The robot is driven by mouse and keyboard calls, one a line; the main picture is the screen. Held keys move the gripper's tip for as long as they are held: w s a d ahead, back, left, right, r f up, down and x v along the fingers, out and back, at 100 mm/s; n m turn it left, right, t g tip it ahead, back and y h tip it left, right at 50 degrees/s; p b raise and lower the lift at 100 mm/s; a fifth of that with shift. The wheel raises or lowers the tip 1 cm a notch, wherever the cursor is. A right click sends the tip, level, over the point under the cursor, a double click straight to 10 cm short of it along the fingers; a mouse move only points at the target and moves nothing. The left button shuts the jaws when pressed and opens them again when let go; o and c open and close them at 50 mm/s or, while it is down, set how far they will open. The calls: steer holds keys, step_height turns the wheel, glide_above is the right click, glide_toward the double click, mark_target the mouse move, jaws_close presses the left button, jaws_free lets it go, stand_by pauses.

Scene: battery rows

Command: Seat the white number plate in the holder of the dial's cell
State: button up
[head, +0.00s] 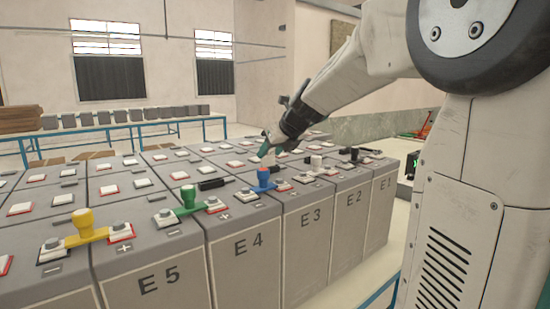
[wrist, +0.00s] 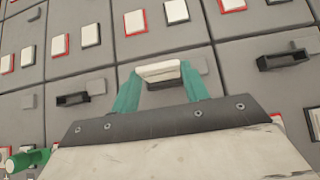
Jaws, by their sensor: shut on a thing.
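My gripper (wrist: 158,80) has green fingers and is shut on the white number plate (wrist: 158,71), which lies across the fingertips. In the head view, my gripper (head: 267,150) is above the battery tops, behind the blue-knobbed link. An open black holder (wrist: 72,99) lies left of my gripper in the wrist view, on a cell top. Another black holder (wrist: 288,60) is to its right. In the head view, a black holder (head: 210,184) sits behind the green-knobbed link. I cannot make out a dial or any digit on the plate.
Raised white terminal pads (wrist: 134,22) stand on the cells around my gripper. A blue-framed table (head: 120,128) stands behind.

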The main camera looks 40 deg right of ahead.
steer(key=shift+s+f, duration=0.1)
steer(key=shift+f, duration=0.8)
steer(key=shift+c, duration=0.5)
steer(key=shift+f, duration=0.4)
steer(key=shift+c, duration=1.2)
steer(key=o, duration=1.4)
steer(key=shift+d, duration=0.1)
steer(key=shift+o, duration=0.2)
steer(key=shift+r, duration=0.1)
